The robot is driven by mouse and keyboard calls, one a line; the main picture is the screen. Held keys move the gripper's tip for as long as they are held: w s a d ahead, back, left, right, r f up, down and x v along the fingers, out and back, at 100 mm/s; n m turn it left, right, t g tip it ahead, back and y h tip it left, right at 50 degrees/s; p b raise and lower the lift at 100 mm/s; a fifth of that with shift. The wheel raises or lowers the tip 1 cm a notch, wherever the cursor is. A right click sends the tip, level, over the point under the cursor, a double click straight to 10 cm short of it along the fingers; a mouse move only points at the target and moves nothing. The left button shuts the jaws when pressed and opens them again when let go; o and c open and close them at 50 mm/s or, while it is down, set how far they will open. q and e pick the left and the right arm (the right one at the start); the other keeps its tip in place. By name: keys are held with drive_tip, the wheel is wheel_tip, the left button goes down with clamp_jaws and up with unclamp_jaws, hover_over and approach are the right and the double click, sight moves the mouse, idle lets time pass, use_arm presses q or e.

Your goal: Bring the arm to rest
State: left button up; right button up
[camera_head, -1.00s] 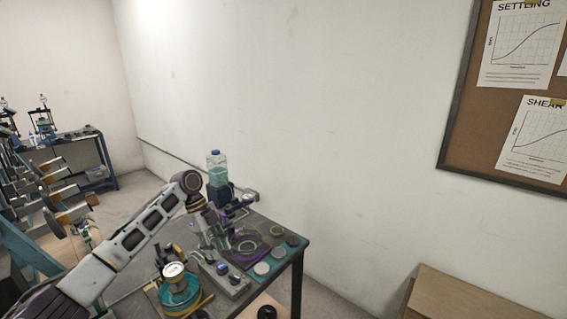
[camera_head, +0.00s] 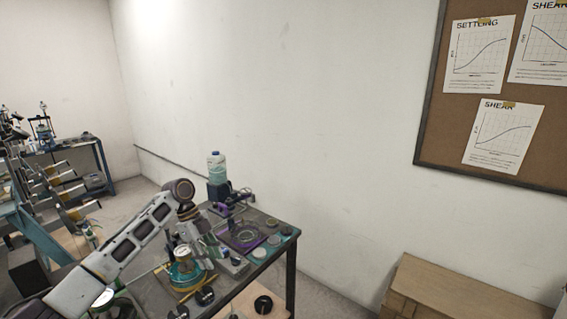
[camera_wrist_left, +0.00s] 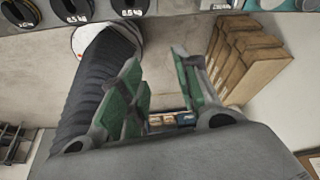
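My left arm (camera_head: 125,250) comes in from the lower left, bends at a raised joint and reaches down over the near side of the dark bench (camera_head: 262,262). My left gripper (camera_head: 207,252) hangs in front of the equipment there; its fingertips are hard to make out in the head view. In the left wrist view, its two green-padded fingers (camera_wrist_left: 163,88) are spread apart with nothing between them. My right gripper is in neither view.
The bench carries a bottle (camera_head: 216,167), a teal round device (camera_head: 187,268) and several dishes. Black weights (camera_wrist_left: 72,10) line an edge in the wrist view. Wooden boxes (camera_wrist_left: 248,60) stand low. A wooden cabinet (camera_head: 445,290) stands right; lever frames (camera_head: 50,185) stand left.

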use_arm(q)
drive_tip(key=s+d+f+n+t, duration=0.1)
drive_tip(key=s+d+f+n, duration=0.3)
drive_tip(key=s+d+f, duration=0.35)
drive_tip(key=s+d+f+n+t, duration=0.1)
drive_tip(key=s+d+f+n, duration=0.25)
drive_tip(key=s+f, duration=0.6)
drive_tip(key=s+a+n+t+y, duration=0.2)
drive_tip(key=s+a+n, duration=0.3)
drive_tip(key=s+n, duration=0.25)
drive_tip(key=s+a+n+t+y, duration=0.1)
drive_tip(key=s+a+n+y, duration=0.1)
drive_tip(key=s+a+n, duration=0.5)
drive_tip(key=s+d+f+m+g, duration=0.1)
drive_tip(key=s+f, duration=0.1)
drive_tip(key=f, duration=1.5)
drive_tip(key=s+f, duration=0.2)
drive_tip(key=f, duration=1.5)
drive_tip(key=s+a+f, duration=0.1)
drive_tip(key=s+f, duration=0.8)
drive_tip(key=s, duration=0.2)
drive_tip(key=s+a+f+g, duration=0.1)
drive_tip(key=s+a+f, duration=0.1)
drive_tip(key=s+f, duration=0.7)
drive_tip(key=shift+s+a+f+m, duration=0.3)
drive_tip(key=shift+s+f, duration=0.1)
drive_tip(key=shift+s, duration=0.75)
